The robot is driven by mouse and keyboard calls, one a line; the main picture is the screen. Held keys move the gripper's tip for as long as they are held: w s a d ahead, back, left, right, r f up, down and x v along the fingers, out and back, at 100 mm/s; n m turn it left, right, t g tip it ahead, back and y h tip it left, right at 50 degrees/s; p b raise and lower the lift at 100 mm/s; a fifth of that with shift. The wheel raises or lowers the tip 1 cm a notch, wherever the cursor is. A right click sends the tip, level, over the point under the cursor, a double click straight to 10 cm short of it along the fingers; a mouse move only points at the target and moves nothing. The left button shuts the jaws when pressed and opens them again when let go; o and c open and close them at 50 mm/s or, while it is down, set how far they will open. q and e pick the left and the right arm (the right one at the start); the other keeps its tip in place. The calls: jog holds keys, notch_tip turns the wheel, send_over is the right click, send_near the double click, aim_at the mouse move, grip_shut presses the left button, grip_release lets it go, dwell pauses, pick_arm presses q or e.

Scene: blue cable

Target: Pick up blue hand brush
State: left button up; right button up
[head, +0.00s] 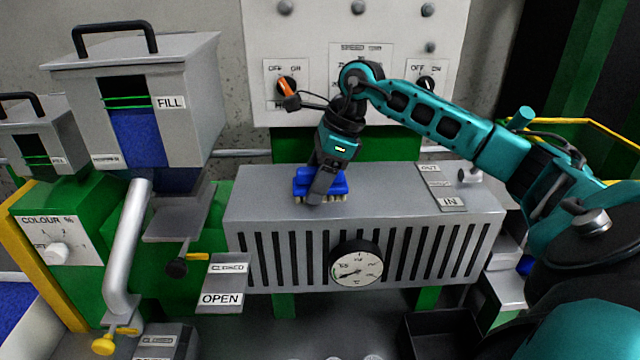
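The blue hand brush (338,184) lies on top of the grey ribbed machine box, its pale bristles facing down. My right gripper (320,188) points down at the brush from above, and a dark finger covers part of its left half. The fingers overlap the brush in the picture. Whether they are closed on it or only around it cannot be told from this angle. My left gripper is not in view.
The grey box (255,200) has a round gauge (356,264) on its front and IN/OUT labels at its top right. A grey FILL hopper (190,110) stands on the left. A switch panel (280,50) rises behind. The box top is mostly clear.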

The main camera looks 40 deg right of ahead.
jog(key=c, duration=0.9)
jog(key=shift+r, duration=0.1)
